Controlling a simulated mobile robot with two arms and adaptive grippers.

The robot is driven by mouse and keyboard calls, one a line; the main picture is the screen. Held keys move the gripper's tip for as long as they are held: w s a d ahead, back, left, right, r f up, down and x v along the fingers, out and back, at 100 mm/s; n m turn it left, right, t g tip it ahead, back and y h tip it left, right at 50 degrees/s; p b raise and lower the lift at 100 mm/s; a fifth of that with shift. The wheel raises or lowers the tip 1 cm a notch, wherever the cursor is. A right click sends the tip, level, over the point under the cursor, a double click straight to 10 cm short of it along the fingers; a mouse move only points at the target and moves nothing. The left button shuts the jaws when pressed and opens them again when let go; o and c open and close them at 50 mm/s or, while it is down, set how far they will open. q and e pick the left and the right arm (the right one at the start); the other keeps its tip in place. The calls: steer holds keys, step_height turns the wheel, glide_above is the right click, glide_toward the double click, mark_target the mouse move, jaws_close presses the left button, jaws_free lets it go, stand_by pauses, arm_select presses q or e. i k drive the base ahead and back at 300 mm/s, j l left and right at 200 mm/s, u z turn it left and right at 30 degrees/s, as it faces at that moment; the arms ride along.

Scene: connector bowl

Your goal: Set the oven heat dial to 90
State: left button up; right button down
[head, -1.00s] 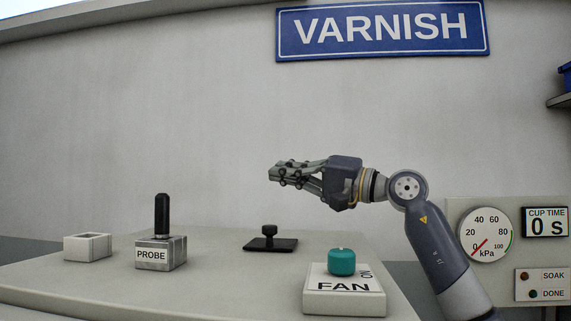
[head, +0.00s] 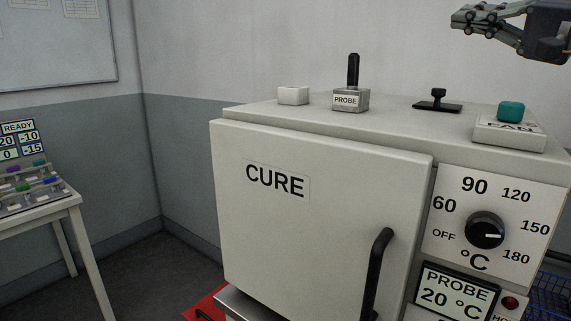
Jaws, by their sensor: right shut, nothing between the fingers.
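The oven heat dial (head: 487,230) is a round black knob on a white scale plate (head: 448,236) on the oven's front, at the right of the head view. The scale reads OFF, 60, 90, 120, 150 and 180 °C. The knob's white mark points right, roughly between 150 and 180; 90 is printed at the top left of the knob. My right gripper (head: 464,20) is shut and empty at the top right, above the oven's top and well away from the dial. My left gripper is out of view.
The oven door (head: 310,235) marked CURE is closed, with a black handle (head: 376,270) left of the dial. A display (head: 452,291) below reads PROBE 20 °C.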

mark_target(484, 230)
steer(key=k+j, duration=0.5)
steer(key=k, duration=0.2)
steer(key=k+j, duration=0.55)
steer(key=k, duration=0.15)
